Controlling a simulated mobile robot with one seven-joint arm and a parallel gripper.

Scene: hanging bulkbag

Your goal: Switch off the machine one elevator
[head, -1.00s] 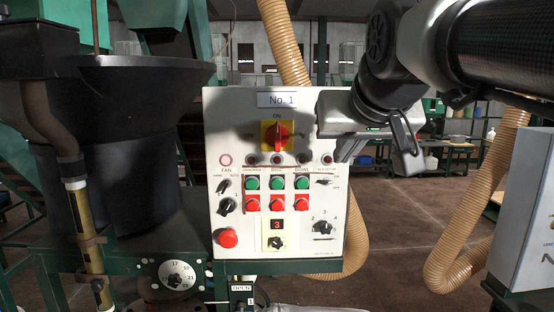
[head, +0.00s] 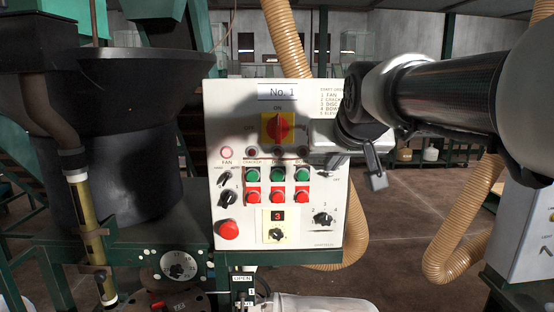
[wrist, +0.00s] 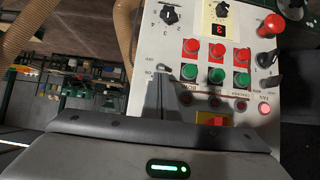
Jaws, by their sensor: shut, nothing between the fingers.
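The white control panel (head: 256,215) for machine No. 1 faces me. The elevator switch (head: 325,174) is a small dark lever at its right side, below the row of lamps, with an OFF mark at its lower right. My gripper (head: 331,163) is shut and empty in front of the panel's right edge, close above this switch. It hides the elevator label and part of the lamp row.
A red main switch on a yellow plate (head: 278,128), green buttons (head: 277,174), red buttons (head: 277,195), a numbered selector (head: 323,218) and a red stop button (head: 229,230) crowd the panel. A tan hose (head: 461,215) hangs at right. A black hopper (head: 125,110) stands left.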

